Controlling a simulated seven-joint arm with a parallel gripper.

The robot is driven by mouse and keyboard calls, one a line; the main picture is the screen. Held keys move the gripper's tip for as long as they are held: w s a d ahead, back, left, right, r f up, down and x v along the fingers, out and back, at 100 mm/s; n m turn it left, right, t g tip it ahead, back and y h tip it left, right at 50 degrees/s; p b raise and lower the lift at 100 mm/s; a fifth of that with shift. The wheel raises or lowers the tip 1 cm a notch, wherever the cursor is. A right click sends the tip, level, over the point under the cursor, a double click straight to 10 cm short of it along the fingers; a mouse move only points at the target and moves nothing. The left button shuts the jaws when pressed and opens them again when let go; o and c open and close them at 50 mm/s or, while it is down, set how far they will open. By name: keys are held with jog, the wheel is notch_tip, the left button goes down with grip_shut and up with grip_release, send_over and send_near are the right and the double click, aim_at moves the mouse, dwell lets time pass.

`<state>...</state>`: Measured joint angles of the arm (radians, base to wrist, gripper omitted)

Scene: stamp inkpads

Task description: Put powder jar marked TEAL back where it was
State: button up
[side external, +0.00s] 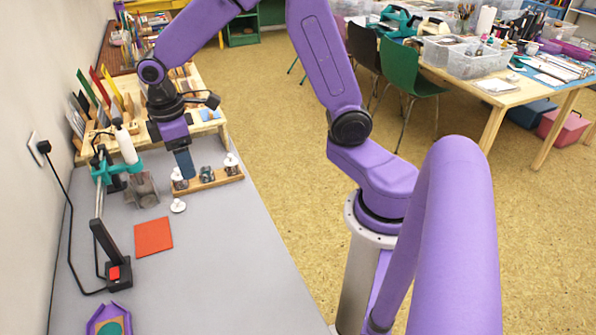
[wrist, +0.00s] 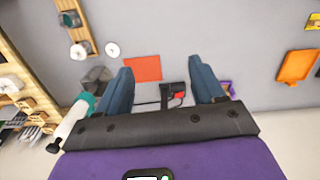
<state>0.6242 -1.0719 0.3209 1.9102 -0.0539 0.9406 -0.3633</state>
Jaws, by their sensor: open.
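Several small jars stand in a wooden rack (side external: 205,182). Two have white lids: the left jar (side external: 179,180) and the right jar (side external: 232,166). The middle jar (side external: 207,174) looks dark teal and without a white lid; it also shows in the wrist view (wrist: 70,19). I cannot read any label, so the TEAL mark is not confirmed. A white knobbed lid (side external: 178,205) lies on the grey table in front of the rack; it shows as a white disc in the wrist view (wrist: 112,50). My gripper (side external: 187,174) is open and empty, its fingers (wrist: 165,75) apart, near the rack's left end.
A red sheet (side external: 153,236) lies on the table. A black stand (side external: 115,265) with a teal-clamped tool (side external: 125,150) is at left, beside a grey block (side external: 144,188). A purple tray (side external: 108,320) is at the front. The table right of the red sheet is clear.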

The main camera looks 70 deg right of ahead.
jog(key=s+r+n+y, duration=0.1)
jog(key=s+r+n, duration=0.1)
jog(key=s, duration=2.3)
jog(key=shift+s+d+r+n, duration=0.3)
jog(key=shift+d+n, duration=0.1)
jog(key=shift+n, duration=0.1)
